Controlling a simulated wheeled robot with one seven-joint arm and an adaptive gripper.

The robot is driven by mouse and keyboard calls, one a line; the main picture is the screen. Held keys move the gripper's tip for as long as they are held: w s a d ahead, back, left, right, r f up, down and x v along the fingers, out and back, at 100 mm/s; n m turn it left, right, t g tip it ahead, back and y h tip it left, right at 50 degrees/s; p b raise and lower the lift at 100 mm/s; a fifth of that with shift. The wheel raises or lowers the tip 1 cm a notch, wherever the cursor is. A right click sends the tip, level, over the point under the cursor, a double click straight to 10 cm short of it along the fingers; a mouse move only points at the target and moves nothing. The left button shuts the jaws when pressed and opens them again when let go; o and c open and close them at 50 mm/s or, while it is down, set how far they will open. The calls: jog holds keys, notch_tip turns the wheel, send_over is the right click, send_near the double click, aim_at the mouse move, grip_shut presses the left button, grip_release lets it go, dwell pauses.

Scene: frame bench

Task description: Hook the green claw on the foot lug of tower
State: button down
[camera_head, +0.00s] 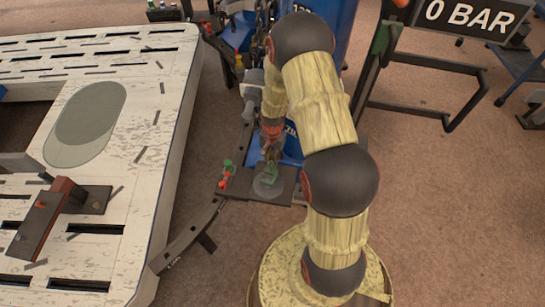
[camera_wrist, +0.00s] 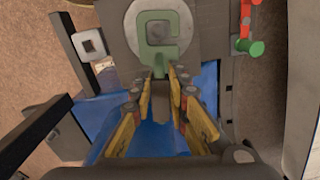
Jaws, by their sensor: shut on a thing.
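The green claw (camera_wrist: 158,30) shows as a hooked shape at the top middle of the wrist view, in front of a pale round disc on a dark plate. In the head view the claw (camera_head: 271,172) is small, just below my gripper (camera_head: 271,150). My gripper (camera_wrist: 162,76) is shut on the claw's lower end, between its yellow-sided fingers. I cannot tell whether the claw touches the disc. A blue column (camera_head: 335,25), probably the tower, stands behind my arm and is partly hidden. A pale square lug with a hole (camera_wrist: 90,43) shows at left; I cannot tell if it is the foot lug.
A small red and green fitting (camera_wrist: 247,35) stands right of the disc. The white slotted bench (camera_head: 170,105) fills the left of the head view, with a red and dark clamp (camera_head: 55,205) on it. A 0 BAR sign (camera_head: 470,15) and dark frame stand at right.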

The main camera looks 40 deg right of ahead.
jog(key=shift+f+b, duration=1.4)
jog(key=shift+f, duration=1.15)
jog(key=c, duration=1.8)
grip_release()
jog(key=shift+o, duration=0.8)
notch_tip(320, 180, up, 12)
